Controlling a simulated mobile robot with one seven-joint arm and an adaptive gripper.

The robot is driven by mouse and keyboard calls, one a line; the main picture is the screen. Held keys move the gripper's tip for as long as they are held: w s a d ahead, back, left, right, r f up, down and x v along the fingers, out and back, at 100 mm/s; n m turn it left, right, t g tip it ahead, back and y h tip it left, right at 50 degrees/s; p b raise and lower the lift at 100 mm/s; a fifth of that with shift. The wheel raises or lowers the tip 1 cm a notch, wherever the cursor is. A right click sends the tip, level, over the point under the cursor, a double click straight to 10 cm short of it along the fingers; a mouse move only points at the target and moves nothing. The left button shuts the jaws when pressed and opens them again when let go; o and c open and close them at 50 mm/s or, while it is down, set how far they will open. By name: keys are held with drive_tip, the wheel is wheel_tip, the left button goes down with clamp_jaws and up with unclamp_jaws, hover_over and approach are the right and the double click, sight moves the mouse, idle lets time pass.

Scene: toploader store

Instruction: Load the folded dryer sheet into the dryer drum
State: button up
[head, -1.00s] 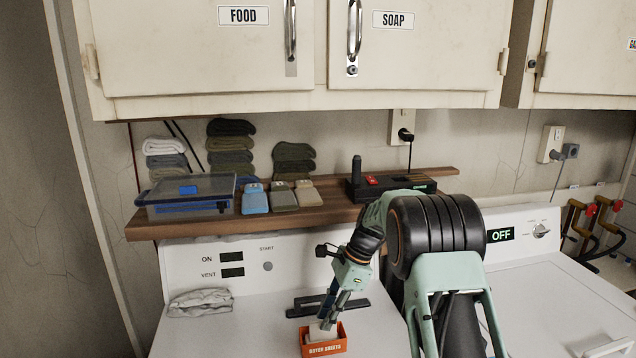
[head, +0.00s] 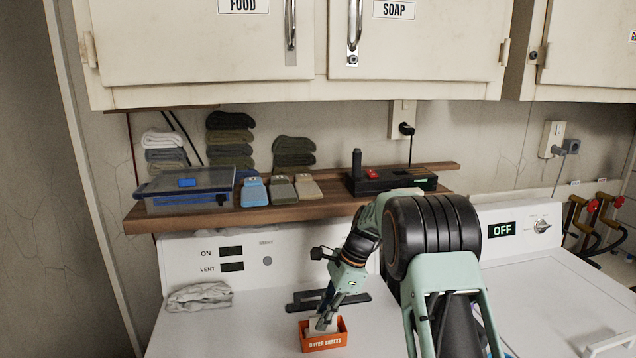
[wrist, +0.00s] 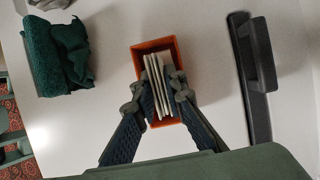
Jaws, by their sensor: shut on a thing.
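An orange box labelled "DRYER SHEETS" (head: 325,343) stands on the white machine top. In the wrist view the box (wrist: 153,46) holds several pale folded sheets (wrist: 157,78) standing on edge. My gripper (head: 322,325) reaches down into the box. In the wrist view its fingers (wrist: 158,92) lie on either side of the sheets, shut on a folded dryer sheet. I cannot tell exactly how many sheets are between the fingers. The sheet is still inside the box. The dryer drum is not visible.
A dark bar-shaped handle (head: 350,302) lies just behind the box. A grey cloth (head: 200,297) lies at the left, and a dark green cloth (wrist: 60,55) shows in the wrist view.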

clamp_jaws()
drive_tip(key=shift+r, duration=0.1)
drive_tip(key=shift+r+p, duration=2)
drive_tip(key=shift+r, duration=0.5)
drive_tip(key=shift+a, duration=0.1)
drive_tip(key=shift+w+a+r+b, duration=0.15)
drive_tip(key=shift+a+b, duration=0.05)
drive_tip(key=shift+b, duration=0.15)
drive_tip(key=s+d+f+n+g+h, duration=0.2)
drive_tip(key=s+d+n+g+h, duration=0.1)
drive_tip(key=s+d+n, duration=1.2)
drive_tip(key=s+d+h, duration=0.1)
drive_tip(key=d, duration=0.4)
drive_tip(key=shift+f+n+p, duration=0.3)
drive_tip(key=shift+f, duration=0.05)
